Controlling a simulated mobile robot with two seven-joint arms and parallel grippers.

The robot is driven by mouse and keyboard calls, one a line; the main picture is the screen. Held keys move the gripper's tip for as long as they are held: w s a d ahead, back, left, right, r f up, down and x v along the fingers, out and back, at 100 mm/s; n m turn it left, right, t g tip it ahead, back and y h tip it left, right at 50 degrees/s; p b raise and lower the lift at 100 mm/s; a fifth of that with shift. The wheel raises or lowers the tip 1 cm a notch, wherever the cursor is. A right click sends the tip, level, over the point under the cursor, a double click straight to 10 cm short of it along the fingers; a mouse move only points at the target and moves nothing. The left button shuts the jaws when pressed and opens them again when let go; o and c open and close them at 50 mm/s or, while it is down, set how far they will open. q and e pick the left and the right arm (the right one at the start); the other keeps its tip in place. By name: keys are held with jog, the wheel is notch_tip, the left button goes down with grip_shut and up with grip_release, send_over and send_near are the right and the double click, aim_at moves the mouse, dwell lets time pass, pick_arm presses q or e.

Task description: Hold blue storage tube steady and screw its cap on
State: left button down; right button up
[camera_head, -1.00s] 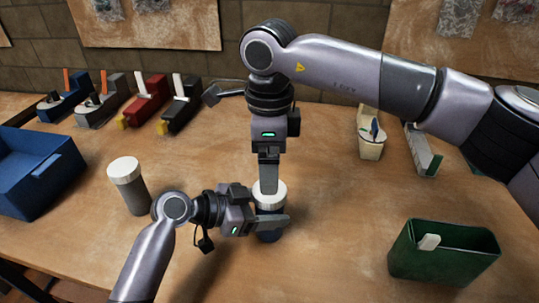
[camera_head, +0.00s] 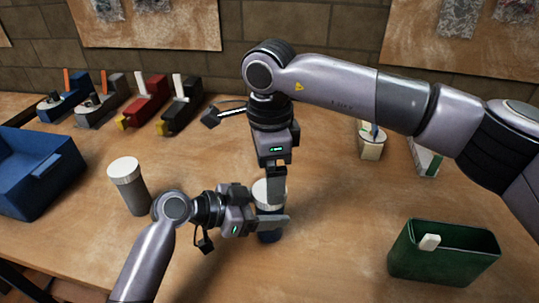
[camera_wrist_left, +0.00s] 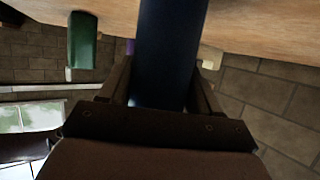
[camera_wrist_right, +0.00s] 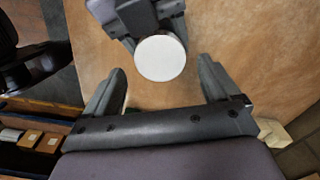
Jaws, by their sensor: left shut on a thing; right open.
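The blue storage tube (camera_head: 269,237) stands upright on the bench, partly hidden by my left gripper (camera_head: 277,221). The left gripper is shut on its body; the dark blue tube also shows between the fingers in the left wrist view (camera_wrist_left: 168,50). The white cap (camera_head: 261,193) sits on top of the tube; how far it is threaded I cannot tell. In the right wrist view the round cap (camera_wrist_right: 160,57) lies between the spread fingers of my right gripper (camera_wrist_right: 162,68). That gripper points down over the cap, open, with gaps on both sides.
A grey tube with a white cap (camera_head: 128,185) stands to the left, near a blue bin (camera_head: 35,175). A green bin (camera_head: 440,255) stands at the right front. Several coloured tool-like blocks (camera_head: 145,100) line the back left. A cream holder (camera_head: 371,142) is at the back right.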

jog(key=shift+f, duration=1.95)
jog(key=c, duration=1.1)
jog(key=m, duration=0.6)
jog(key=o, duration=1.2)
jog(key=shift+c, duration=0.2)
